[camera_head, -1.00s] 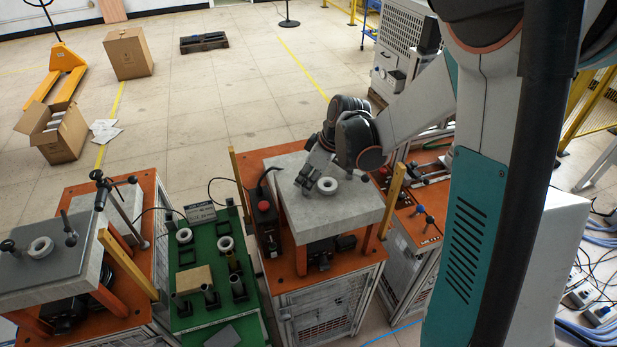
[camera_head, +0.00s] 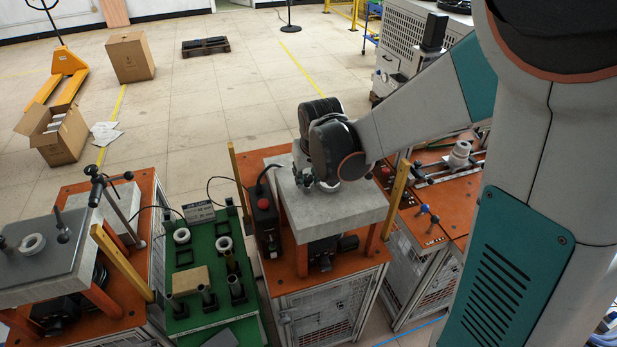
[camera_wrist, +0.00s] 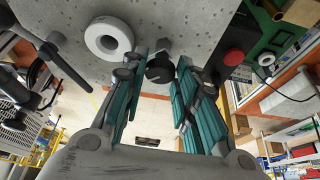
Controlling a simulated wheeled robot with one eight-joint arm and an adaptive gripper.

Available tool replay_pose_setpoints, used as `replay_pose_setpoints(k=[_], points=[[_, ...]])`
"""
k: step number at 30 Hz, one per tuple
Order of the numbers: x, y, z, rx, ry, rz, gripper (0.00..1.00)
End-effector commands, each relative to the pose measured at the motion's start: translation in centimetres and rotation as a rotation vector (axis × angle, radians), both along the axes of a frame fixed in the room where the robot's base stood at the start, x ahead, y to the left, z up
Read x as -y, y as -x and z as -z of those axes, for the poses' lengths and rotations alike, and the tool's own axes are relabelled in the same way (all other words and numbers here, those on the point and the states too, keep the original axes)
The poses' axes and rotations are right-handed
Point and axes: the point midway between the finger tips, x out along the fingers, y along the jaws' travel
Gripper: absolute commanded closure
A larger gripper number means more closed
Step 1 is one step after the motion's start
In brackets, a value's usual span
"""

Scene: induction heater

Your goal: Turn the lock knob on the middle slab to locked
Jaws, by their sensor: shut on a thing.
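The middle slab (camera_head: 340,212) is a thick grey stone-like plate on orange supports. It fills the top of the wrist view (camera_wrist: 200,20). The dark lock knob (camera_wrist: 159,68) stands at the slab's edge, between the tips of my gripper (camera_wrist: 158,72). The teal-padded fingers are closed in on it from both sides. A white ring (camera_wrist: 109,36) lies on the slab beside the knob. In the head view my gripper (camera_head: 305,180) is at the slab's far left part, and my wrist hides the knob and most of the ring. The knob's marking cannot be read.
A control box with a red button (camera_wrist: 233,57) stands close beside the slab; it also shows in the head view (camera_head: 264,208). Yellow posts (camera_head: 397,200) flank the slab. A green table (camera_head: 205,270) and another slab (camera_head: 40,265) are to the left.

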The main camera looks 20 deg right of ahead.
Motion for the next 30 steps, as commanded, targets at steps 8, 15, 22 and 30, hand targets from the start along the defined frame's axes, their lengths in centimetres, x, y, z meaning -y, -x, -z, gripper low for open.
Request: replay_pose_setpoints(k=[8, 15, 22, 30], points=[[-0.35, -0.04, 0.16, -0.001, 0.0, 0.26, 0.96], [-0.5, -0.15, 0.13, -0.001, 0.0, 0.469, 0.96], [-0.55, -0.21, 0.08, -0.001, 0.001, 0.622, 0.96], [-0.61, -0.25, 0.06, -0.001, 0.0, 0.72, 0.96]])
